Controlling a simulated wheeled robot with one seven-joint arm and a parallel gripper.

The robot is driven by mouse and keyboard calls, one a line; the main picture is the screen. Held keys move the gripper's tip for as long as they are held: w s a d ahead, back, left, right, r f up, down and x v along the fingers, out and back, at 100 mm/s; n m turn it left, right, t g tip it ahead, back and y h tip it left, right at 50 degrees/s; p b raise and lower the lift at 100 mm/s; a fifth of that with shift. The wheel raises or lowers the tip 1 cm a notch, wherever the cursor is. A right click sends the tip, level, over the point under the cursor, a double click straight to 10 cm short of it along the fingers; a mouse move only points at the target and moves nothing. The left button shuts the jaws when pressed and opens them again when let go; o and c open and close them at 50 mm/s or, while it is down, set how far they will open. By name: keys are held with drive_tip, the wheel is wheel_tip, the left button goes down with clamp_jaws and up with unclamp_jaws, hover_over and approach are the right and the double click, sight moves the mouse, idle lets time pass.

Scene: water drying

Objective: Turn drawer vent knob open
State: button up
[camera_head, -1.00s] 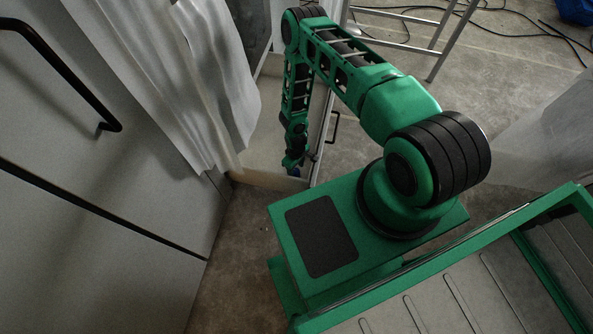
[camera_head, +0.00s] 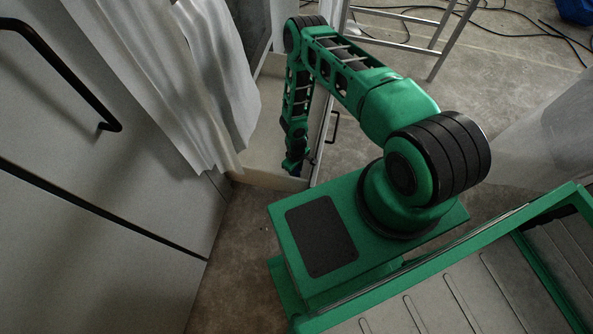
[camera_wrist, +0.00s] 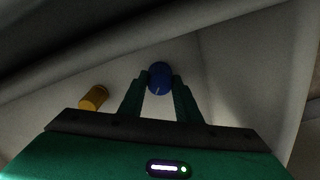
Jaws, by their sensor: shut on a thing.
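A round blue knob (camera_wrist: 160,74) with a small pale mark sits inside the pale drawer (camera_head: 262,178), centred ahead of my gripper in the wrist view. My gripper (camera_wrist: 160,84) has its two green fingers on either side of the knob and is shut on it. In the head view my gripper (camera_head: 292,170) reaches down into the open drawer, where its end and the knob are small and mostly hidden by the wrist. How far the knob is turned I cannot tell.
A yellow-orange cylinder (camera_wrist: 93,97) lies in the drawer to the left of my fingers. A crumpled pale sheet (camera_head: 215,90) hangs beside the drawer on the left. A cabinet with a black handle (camera_head: 60,70) stands at left. A metal ladder-like frame (camera_head: 435,50) and cables are at the back.

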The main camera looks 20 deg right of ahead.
drive_tip(key=m, duration=0.4)
idle(0.3)
drive_tip(key=o, duration=1.1)
drive_tip(key=shift+c, duration=0.2)
wheel_tip(320, 180, up, 11)
drive_tip(key=shift+f, duration=0.15)
